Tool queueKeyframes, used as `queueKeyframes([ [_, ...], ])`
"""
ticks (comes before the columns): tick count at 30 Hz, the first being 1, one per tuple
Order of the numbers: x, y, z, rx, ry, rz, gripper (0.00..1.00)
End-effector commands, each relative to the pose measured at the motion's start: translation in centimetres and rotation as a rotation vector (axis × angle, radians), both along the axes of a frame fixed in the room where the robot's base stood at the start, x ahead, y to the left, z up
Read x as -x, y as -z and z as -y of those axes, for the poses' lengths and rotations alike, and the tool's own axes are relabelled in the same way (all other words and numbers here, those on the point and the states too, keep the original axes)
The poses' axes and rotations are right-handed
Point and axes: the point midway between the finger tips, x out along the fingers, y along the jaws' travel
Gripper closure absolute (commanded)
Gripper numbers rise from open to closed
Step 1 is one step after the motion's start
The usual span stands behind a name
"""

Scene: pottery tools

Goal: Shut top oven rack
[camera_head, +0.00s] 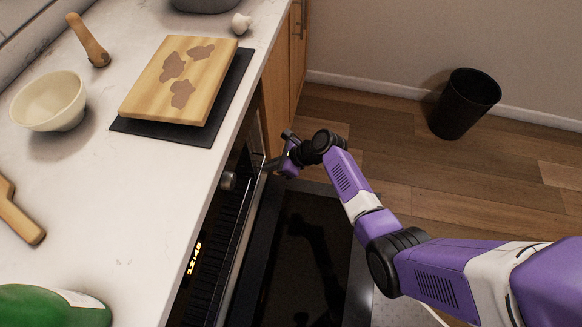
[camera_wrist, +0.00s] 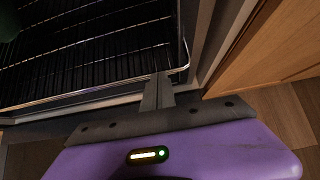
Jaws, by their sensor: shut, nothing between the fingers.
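The oven stands open under the counter, with its door (camera_head: 303,262) folded down. In the wrist view a wire oven rack (camera_wrist: 95,52) fills the upper left, and its front rail runs below it. I cannot tell from this view alone whether it is the top one. My gripper (camera_head: 268,166) is at the oven's far front side, by the wooden cabinet. In the wrist view its fingers (camera_wrist: 157,78) are closed together and empty. Their tips overlap the rack's front right corner; I cannot tell whether they touch it.
The counter (camera_head: 105,195) above holds a cutting board (camera_head: 145,100) on a dark mat, a bowl (camera_head: 50,103) and other tools. A wooden cabinet (camera_wrist: 275,45) borders the oven closely on the right. A black bin (camera_head: 465,103) stands on the otherwise clear floor.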

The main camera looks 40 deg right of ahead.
Motion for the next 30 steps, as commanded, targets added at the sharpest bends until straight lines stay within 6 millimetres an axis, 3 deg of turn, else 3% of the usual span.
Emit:
queueKeyframes([
  [6, -3.5, 0.1, -2.6, 0.001, -0.004, -0.002, 1.0],
  [12, -5.3, 0.1, -3.9, 0.001, -0.001, -0.002, 1.0],
  [30, -6.2, 0.0, -4.6, 0.001, -0.002, 0.003, 1.0],
])
